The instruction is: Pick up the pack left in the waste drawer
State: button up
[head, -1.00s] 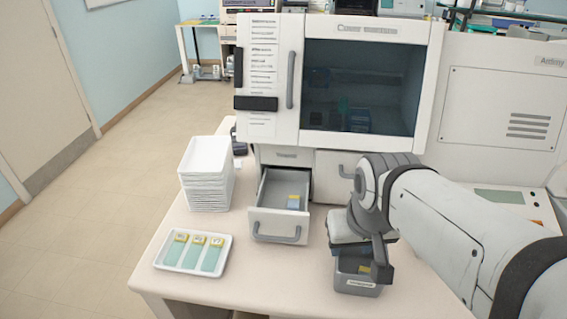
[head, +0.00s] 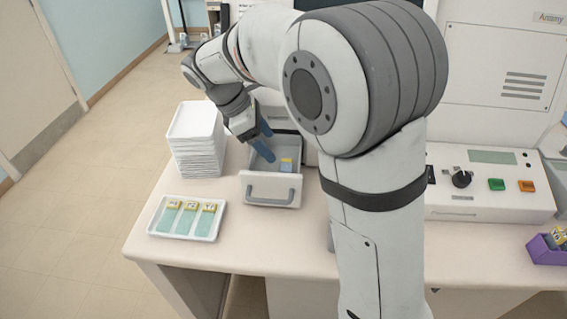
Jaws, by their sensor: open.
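The waste drawer (head: 270,189) stands pulled open under the machine, with a grey handle on its white front. My arm hides part of the machine and the drawer's back.
A stack of white trays (head: 196,140) stands close to the left of the drawer. A white tray (head: 188,218) with several yellow-topped slides lies at the front left. A purple holder (head: 546,248) sits at the far right by a control panel (head: 487,184).

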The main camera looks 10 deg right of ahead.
aim_at(286, 164)
jog(key=x, duration=0.7)
jog(key=shift+w+d+f+p, duration=0.2)
jog(key=shift+f+p, duration=0.1)
jog(key=c, duration=1.1)
jog(key=shift+o, duration=0.2)
